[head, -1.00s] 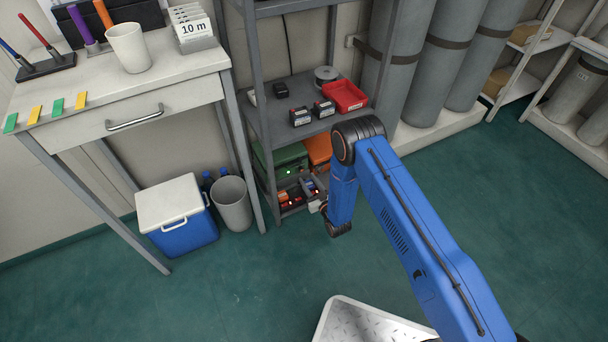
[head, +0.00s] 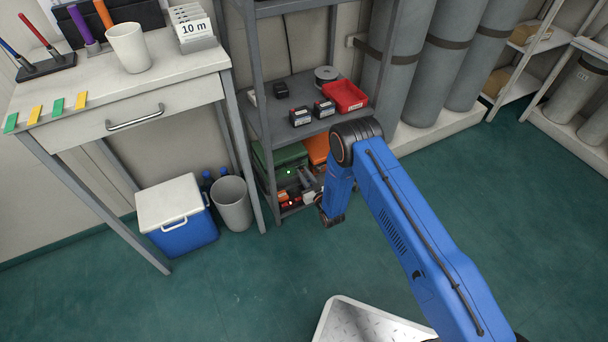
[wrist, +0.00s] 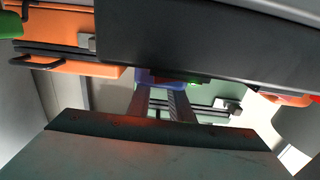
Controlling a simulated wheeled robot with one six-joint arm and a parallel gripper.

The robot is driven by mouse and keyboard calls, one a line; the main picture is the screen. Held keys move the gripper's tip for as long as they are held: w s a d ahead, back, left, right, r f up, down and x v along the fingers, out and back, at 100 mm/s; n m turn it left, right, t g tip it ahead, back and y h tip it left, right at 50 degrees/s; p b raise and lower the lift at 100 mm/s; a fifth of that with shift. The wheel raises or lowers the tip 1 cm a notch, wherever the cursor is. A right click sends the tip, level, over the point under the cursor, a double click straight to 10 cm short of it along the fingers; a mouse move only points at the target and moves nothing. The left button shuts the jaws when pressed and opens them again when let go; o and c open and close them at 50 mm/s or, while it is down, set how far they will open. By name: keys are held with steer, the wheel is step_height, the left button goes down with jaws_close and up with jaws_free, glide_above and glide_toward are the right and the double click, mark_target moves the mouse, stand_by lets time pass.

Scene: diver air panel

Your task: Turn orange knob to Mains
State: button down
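I cannot make out an orange knob or a Mains marking in either view. The wrist view is close in among the cases: an orange case (wrist: 95,75) with a black handle at left, green surfaces near the middle, and a dark block across the top. A small green light (wrist: 193,82) shows there. I cannot tell whether the gripper is open or holds anything.
The grey rack's middle shelf (head: 285,130) holds dark boxes and a red tray (head: 345,96). A green case (head: 280,158) sits below. A grey bin (head: 233,203), a blue-and-white cooler (head: 177,212) and a white table (head: 165,90) stand left.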

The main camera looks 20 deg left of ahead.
steer(key=shift+n, duration=0.7)
steer(key=c, duration=1.6)
jaws_free()
steer(key=shift+d, duration=0.15)
steer(key=v, duration=1.7)
steer(key=shift+s, duration=0.2)
